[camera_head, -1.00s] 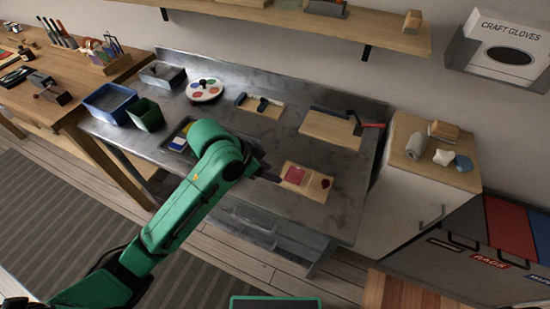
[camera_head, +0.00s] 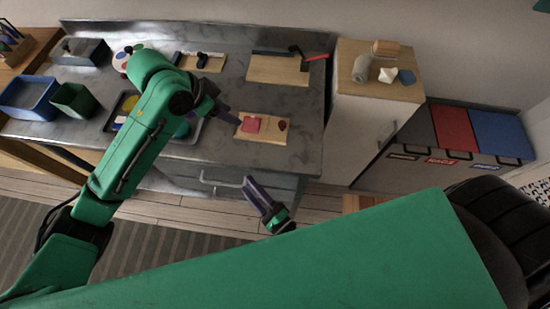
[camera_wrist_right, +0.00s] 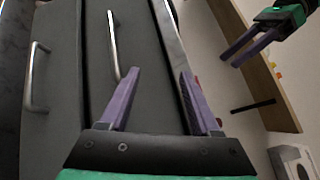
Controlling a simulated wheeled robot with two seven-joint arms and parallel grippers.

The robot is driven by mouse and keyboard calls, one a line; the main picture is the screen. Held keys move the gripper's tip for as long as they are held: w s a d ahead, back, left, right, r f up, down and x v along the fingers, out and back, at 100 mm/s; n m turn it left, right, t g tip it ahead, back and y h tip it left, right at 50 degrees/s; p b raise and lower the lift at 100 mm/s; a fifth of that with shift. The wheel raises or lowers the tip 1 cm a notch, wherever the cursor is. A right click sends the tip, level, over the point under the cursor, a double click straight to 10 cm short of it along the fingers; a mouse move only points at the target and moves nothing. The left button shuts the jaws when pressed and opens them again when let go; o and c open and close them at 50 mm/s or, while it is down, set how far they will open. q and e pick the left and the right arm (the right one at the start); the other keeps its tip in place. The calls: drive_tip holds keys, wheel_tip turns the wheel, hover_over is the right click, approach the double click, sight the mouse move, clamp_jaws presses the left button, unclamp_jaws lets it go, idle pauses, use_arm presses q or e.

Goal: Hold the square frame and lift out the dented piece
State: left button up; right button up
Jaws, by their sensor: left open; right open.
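A light wooden board (camera_head: 262,137) lies on the grey worktable. On it are a pink-red square (camera_head: 250,125) and, to its right, a small dark red piece (camera_head: 282,125). The details of the frame and any dent are too small to tell. My left gripper (camera_head: 228,115) is open at the board's left edge, beside the square. It also shows at the upper right of the right wrist view (camera_wrist_right: 242,50). My right gripper (camera_head: 255,190) is open and empty in front of the table's edge, below the board. Its two fingers show apart in the right wrist view (camera_wrist_right: 160,100).
Drawers with a handle (camera_head: 222,182) are under the table front. A tray (camera_head: 150,112), a green bin (camera_head: 74,100) and a blue bin (camera_head: 30,98) stand left. Another wooden board (camera_head: 285,70) lies behind. A white cabinet (camera_head: 355,125) stands right.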

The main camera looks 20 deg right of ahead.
sight(273, 130)
drive_tip(key=d+r+m+t+h, duration=0.1)
drive_tip(key=r+m+h, duration=0.2)
drive_tip(key=m, duration=0.2)
drive_tip(key=w+d+r+m+t+h, duration=0.1)
drive_tip(key=d+r+m+h, duration=0.1)
drive_tip(key=r+m+h, duration=0.1)
drive_tip(key=w+d+r+m+t+h, duration=0.1)
drive_tip(key=r+m+h, duration=0.2)
drive_tip(key=m, duration=0.5)
drive_tip(key=shift+w+d+r+t+h, duration=0.1)
drive_tip(key=shift+d+r+t+h, duration=0.25)
drive_tip(key=shift+h, duration=0.35)
drive_tip(key=d+m+g+h, duration=0.1)
drive_tip(key=m, duration=0.1)
drive_tip(key=d+m+g+h, duration=0.1)
drive_tip(key=m+h, duration=0.1)
drive_tip(key=m+g+h, duration=0.1)
drive_tip(key=m, duration=0.2)
drive_tip(key=shift+w+d+g+h, duration=0.25)
drive_tip(key=shift+d+g+h, duration=0.1)
drive_tip(key=shift+d+h, duration=0.05)
drive_tip(key=shift+w+d+f+m, duration=0.1)
drive_tip(key=shift+d+f+m, duration=0.1)
drive_tip(key=shift+m, duration=0.1)
drive_tip(key=shift+w+d, duration=0.1)
drive_tip(key=shift+w, duration=0.25)
drive_tip(key=x, duration=1.3)
drive_tip(key=shift+w+d+f, duration=0.25)
drive_tip(key=shift+d, duration=0.05)
drive_tip(key=shift+c, duration=1.4)
